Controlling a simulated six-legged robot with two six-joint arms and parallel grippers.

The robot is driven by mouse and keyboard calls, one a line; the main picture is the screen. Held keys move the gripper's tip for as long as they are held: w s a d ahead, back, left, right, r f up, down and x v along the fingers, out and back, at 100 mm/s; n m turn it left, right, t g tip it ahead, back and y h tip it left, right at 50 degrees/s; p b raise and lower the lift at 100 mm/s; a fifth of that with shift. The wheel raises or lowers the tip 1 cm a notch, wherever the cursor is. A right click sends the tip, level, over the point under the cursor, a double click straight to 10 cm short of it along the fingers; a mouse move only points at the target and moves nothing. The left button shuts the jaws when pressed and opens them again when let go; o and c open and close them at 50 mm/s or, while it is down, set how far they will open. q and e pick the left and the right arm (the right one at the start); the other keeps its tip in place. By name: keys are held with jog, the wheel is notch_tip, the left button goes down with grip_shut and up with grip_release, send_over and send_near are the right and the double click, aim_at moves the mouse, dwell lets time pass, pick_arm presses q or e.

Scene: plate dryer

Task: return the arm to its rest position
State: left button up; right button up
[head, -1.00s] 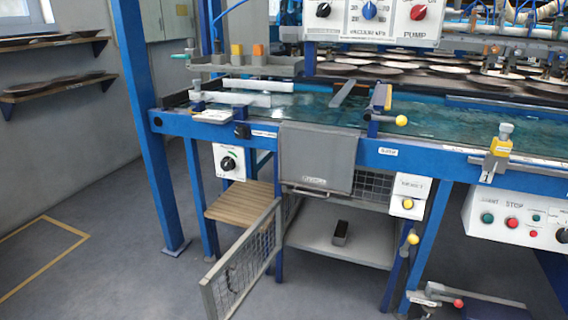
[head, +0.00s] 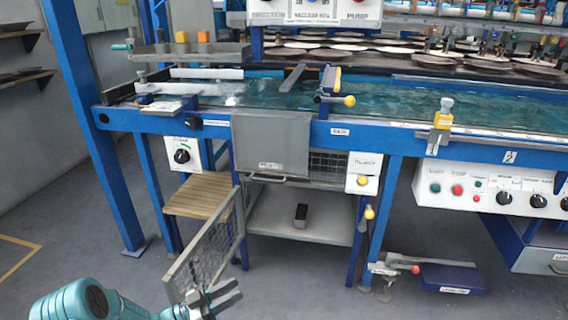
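My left arm comes in at the bottom left in teal. Its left gripper (head: 222,297) is at the lower edge of the head view, in front of the open mesh door (head: 212,254). Its grey fingers stand apart with nothing seen between them. I cannot tell whether the fingers touch the door or only overlap it in the picture. My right gripper is not in view.
The blue-framed dryer (head: 330,142) stands ahead with a grey flap (head: 272,145) on its front. A blue pedal unit (head: 450,278) lies at right. Floor at left is clear.

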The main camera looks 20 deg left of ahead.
pick_arm(q)
jog(key=w+d+f+n+y, duration=0.25)
jog(key=d+n+y, duration=0.25)
jog(key=d, duration=0.8)
jog(key=s+f+n+g+y, duration=0.3)
jog(key=s+f+g, duration=0.35)
jog(key=s, duration=0.55)
jog(key=s+f+n+g+y, duration=0.4)
jog(key=s+f, duration=0.4)
jog(key=s, duration=0.4)
notch_tip(320, 180, up, 31)
jog(key=s+d+m+g+p, duration=0.1)
jog(key=s+g+p, duration=0.1)
jog(key=p, duration=3)
jog(key=shift+s+d+g, duration=0.35)
jog(key=shift+s, duration=0.05)
jog(key=shift+a+r, duration=0.1)
